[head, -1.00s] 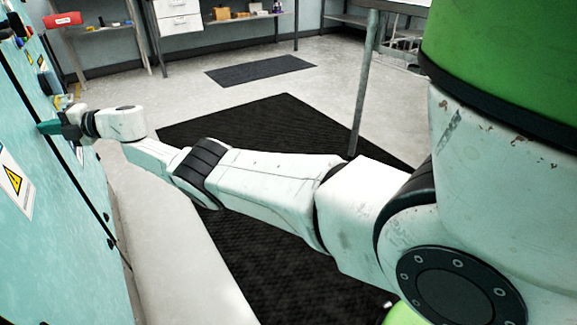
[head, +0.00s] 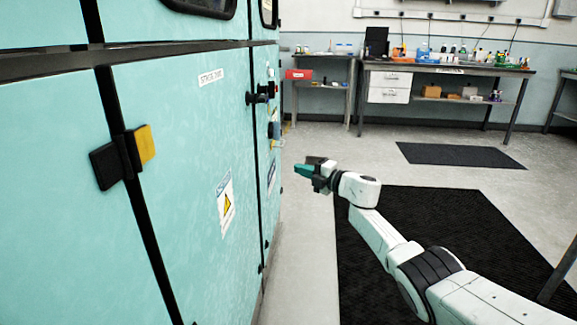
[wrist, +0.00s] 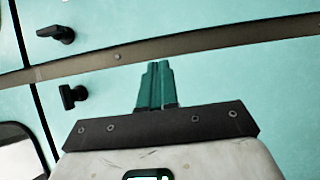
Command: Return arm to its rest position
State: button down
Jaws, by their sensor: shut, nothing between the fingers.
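My gripper (head: 303,170) has teal fingers and is shut with nothing between them. In the head view it is at the end of my outstretched white arm, pointing left toward the teal cabinet (head: 180,95). Clear floor shows between the fingertips and the cabinet's edge. In the wrist view the shut fingers (wrist: 156,85) point at a teal panel (wrist: 225,90) crossed by a dark strip (wrist: 200,45). I cannot tell the exact distance to the panel.
The cabinet carries a black and yellow latch (head: 123,157) and a black handle (head: 262,93). Dark mats (head: 450,220) lie on the floor. A workbench (head: 450,70) with drawers and small items stands at the back.

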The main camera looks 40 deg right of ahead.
jog(key=shift+s+d+f, duration=0.1)
jog(key=shift+s+d, duration=0.3)
jog(key=shift+s, duration=0.15)
